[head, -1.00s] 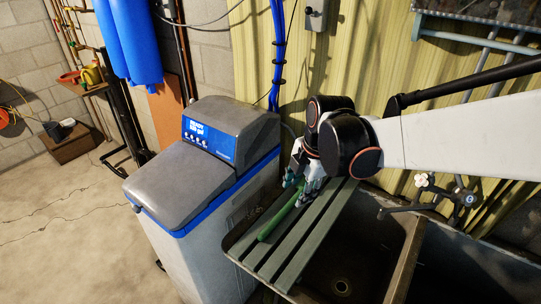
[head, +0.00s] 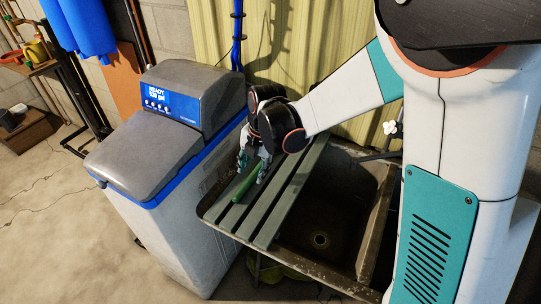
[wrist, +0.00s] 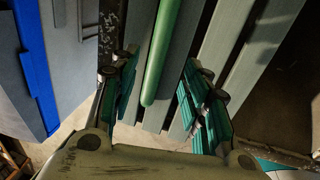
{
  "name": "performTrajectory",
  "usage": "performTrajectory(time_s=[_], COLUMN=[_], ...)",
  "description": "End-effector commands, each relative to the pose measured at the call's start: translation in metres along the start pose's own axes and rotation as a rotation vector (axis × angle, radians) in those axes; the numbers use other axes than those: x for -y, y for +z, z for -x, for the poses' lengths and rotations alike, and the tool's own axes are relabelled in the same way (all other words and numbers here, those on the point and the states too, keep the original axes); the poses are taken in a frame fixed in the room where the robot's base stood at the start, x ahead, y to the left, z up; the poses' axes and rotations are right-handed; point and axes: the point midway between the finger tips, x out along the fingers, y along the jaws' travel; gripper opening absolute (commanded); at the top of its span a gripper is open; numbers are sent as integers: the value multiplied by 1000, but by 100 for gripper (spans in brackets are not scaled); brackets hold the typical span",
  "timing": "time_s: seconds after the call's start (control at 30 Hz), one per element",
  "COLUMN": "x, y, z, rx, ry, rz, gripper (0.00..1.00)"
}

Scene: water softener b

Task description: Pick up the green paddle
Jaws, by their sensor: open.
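The green paddle (head: 245,187) lies on the slatted grey rack over the sink, with its long handle along the slats. In the wrist view its green handle (wrist: 162,55) runs down from the top edge and ends in a rounded tip between the fingers. My gripper (head: 254,166) is above the rack at the paddle, pointing down. In the wrist view my gripper (wrist: 157,95) is open, with one teal-padded finger on each side of the handle and gaps between. The paddle's far part is out of the wrist view, and I cannot tell the height gap.
The slatted rack (head: 289,194) spans the left part of the dark sink (head: 318,225). The grey and blue water softener (head: 150,150) stands close on the left. A yellow corrugated wall (head: 325,50) is behind. Open floor (head: 50,220) lies at the far left.

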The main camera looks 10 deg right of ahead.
Motion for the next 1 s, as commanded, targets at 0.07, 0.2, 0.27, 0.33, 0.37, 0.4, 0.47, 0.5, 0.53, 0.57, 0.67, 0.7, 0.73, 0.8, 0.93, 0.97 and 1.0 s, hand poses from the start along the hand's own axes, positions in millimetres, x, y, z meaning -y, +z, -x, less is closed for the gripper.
performTrajectory(time_s=[0.07,0.2,0.27,0.33,0.37,0.4,0.47,0.5,0.53,0.57,0.67,0.7,0.73,0.8,0.93,0.97,1.0], x=[0,-2,-3,-4,-3,-4,-4,-4,-4,-4,-4,-4,-4,-4,-4,-4,-4], y=[1,4,6,7,7,7,7,7,7,7,7,7,6,6,6,6,7], z=[-4,-20,-29,-40,-44,-48,-52,-53,-53,-52,-52,-52,-52,-52,-52,-52,-52], rx=[0,0,0,0,0,0,0,0,0,0,0,0,0,0,0,0,0], ry=[0,0,0,0,0,0,0,0,0,0,0,1,1,1,1,1,1], rz=[0,0,0,0,0,0,0,-1,-1,-1,-1,-1,-1,-1,-1,-1,-1], gripper=[43,43,43,43,43,43,43,43,43,43,43,42,36,20,0,0,0])
